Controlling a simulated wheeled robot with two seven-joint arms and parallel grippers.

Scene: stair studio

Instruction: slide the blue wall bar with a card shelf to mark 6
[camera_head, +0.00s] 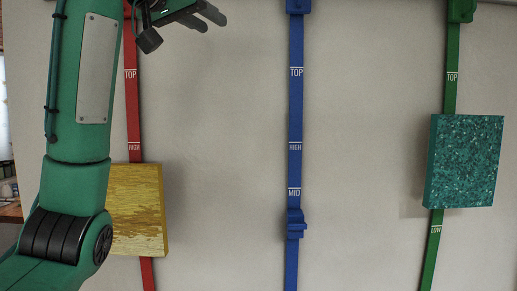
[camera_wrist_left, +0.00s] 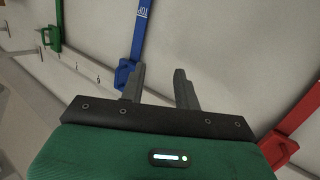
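The blue wall bar (camera_head: 295,110) runs upright in the middle of the head view, with TOP, HIGH and MID labels. A blue slider-like piece (camera_head: 296,222) sits on it just below MID; I cannot tell whether it is the card shelf. No mark 6 is readable. The bar also shows in the left wrist view (camera_wrist_left: 140,35), with a blue end bracket (camera_wrist_left: 122,73) beside one fingertip. My left gripper (camera_head: 208,18) is at the upper left of the head view, left of the blue bar. In the left wrist view (camera_wrist_left: 160,82) its fingers are apart and empty. My right gripper is not in view.
A red bar (camera_head: 132,110) with a yellow block (camera_head: 140,210) stands left, partly behind my left arm. A green bar (camera_head: 450,95) with a speckled teal block (camera_head: 465,160) stands right. Bare wall (camera_head: 365,130) lies between the bars.

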